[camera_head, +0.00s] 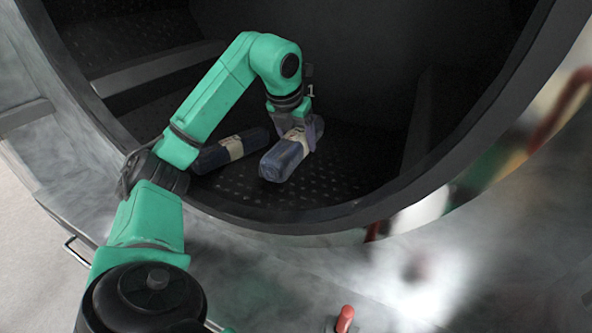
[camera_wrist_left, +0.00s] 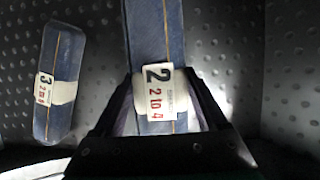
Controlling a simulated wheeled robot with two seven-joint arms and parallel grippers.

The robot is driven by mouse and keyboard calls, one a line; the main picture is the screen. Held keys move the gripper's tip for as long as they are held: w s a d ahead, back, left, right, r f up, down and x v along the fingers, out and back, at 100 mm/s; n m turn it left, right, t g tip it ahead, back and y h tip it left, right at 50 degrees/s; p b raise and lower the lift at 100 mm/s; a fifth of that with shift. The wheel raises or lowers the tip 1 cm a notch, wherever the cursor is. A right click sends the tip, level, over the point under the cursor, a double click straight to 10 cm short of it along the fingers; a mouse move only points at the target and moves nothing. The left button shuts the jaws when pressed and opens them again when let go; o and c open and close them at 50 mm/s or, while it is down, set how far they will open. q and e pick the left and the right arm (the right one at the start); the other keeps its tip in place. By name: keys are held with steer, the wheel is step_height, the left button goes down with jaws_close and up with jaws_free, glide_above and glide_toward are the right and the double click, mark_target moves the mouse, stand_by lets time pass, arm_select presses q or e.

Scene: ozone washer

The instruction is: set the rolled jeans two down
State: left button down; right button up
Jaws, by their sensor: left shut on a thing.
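The rolled jeans two (camera_head: 285,157) are a blue roll with a white paper band, inside the washer drum. In the left wrist view the roll (camera_wrist_left: 155,40) stands out between the fingers, and its band reads "2" and "2 to 4". My left gripper (camera_head: 298,125) is shut on the roll around its band. The roll is low over the perforated drum floor; I cannot tell whether it touches it. Another rolled pair of jeans (camera_head: 232,149), banded "3" in the left wrist view (camera_wrist_left: 60,80), lies to the left. My right gripper is not in view.
The washer drum (camera_head: 345,175) is dark with a dimpled floor and raised ribs (camera_head: 418,120). Its round metal rim (camera_head: 300,228) curves in front, below my left arm. Bare floor shows to the right of the held roll.

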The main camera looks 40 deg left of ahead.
mark_target(291, 141)
arm_select(q)
step_height(291, 141, down, 7)
steer(key=shift+r+b, duration=0.1)
steer(key=shift+b, duration=0.5)
steer(key=shift+f, duration=0.3)
steer(key=shift+w, duration=0.1)
jaws_free()
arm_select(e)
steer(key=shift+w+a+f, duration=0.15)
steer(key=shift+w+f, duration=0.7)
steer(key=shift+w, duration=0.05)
arm_select(q)
steer(key=p+v, duration=0.2)
steer(key=v, duration=1)
steer(key=shift+r, duration=0.1)
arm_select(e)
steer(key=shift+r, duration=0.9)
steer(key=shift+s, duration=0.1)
